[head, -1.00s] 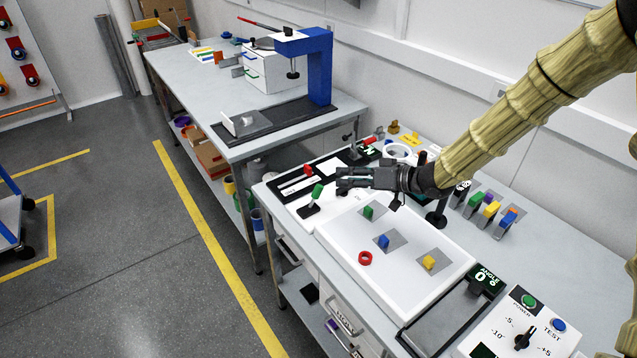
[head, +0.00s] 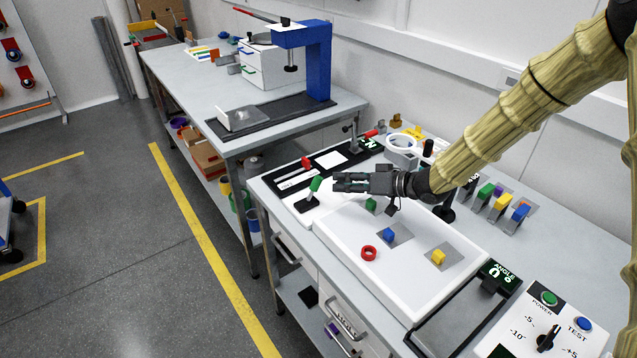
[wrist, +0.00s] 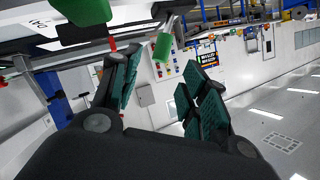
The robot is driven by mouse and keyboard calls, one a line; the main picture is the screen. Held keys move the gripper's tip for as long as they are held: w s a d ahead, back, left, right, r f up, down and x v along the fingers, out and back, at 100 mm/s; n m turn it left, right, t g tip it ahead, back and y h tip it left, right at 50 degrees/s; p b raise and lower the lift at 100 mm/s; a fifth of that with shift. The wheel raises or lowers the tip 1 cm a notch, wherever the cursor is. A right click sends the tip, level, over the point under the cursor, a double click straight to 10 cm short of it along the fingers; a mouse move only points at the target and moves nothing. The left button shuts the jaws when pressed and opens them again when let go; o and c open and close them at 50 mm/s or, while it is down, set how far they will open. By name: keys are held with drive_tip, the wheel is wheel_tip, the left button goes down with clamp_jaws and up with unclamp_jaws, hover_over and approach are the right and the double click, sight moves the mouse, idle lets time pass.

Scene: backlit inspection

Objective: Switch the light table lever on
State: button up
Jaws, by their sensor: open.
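The lever (head: 315,185) has a green grip on a metal stem and a dark base, at the left end of the white light table (head: 345,258). In the head view it leans up and to the right. My gripper (head: 335,182) is open and empty, its fingertips just right of the green grip. In the wrist view the green grip (wrist: 163,46) shows ahead, between the directions of the two open fingers (wrist: 160,90). I cannot tell whether the fingers touch it.
A red-handled lever (head: 306,162) stands behind the green one. A ring magnifier (head: 403,146) stands behind my gripper.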

sight(317, 181)
drive_tip(key=p+x, duration=0.2)
drive_tip(key=x, duration=0.7)
drive_tip(key=shift+w+a+f, duration=0.1)
drive_tip(key=shift+a, duration=0.2)
drive_tip(key=shift+c, duration=0.2)
clamp_jaws()
